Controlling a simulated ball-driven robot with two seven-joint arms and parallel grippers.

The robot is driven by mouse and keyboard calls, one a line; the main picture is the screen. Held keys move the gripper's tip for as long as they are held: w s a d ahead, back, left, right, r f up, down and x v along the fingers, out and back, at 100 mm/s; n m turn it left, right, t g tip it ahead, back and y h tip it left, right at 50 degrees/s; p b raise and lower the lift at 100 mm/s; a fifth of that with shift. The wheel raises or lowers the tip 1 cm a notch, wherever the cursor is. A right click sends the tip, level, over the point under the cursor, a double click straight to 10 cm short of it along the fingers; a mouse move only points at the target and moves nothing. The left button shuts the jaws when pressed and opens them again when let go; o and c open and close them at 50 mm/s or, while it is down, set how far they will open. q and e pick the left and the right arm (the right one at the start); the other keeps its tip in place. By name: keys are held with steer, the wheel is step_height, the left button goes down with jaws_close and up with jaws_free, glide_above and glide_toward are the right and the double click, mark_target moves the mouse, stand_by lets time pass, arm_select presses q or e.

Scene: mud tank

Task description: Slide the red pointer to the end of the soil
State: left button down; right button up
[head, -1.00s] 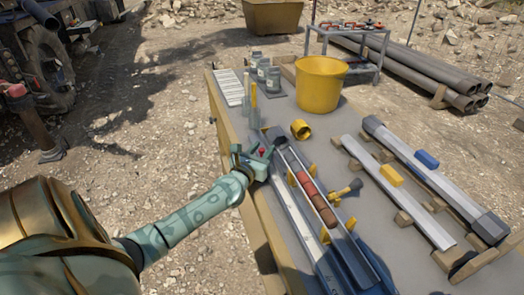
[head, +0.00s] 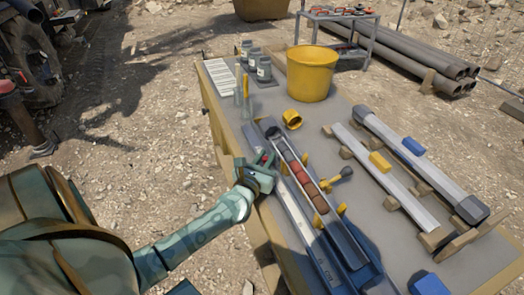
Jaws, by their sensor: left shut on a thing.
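The red pointer (head: 260,157) shows as a small red spot at my left gripper (head: 263,172), mostly hidden by the fingers. The gripper is shut on it, over the left side of the long tray near its far end. The soil (head: 304,181) is a reddish-brown core lying in the tray's channel, to the right of and nearer than the gripper. A pale graduated strip (head: 296,222) runs along the tray's left side. My right gripper is not in view.
A yellow bucket (head: 312,75), a yellow ring (head: 291,119) and several jars stand at the table's back. A yellow-handled tool (head: 338,179) lies right of the tray. Long tubes on wooden blocks, with yellow (head: 379,162) and blue (head: 413,146) pieces, lie farther right.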

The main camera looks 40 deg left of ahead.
arm_select(q)
steer(key=c, duration=1.4)
jaws_free()
steer(key=v, duration=1.6)
steer(key=shift+s, duration=0.2)
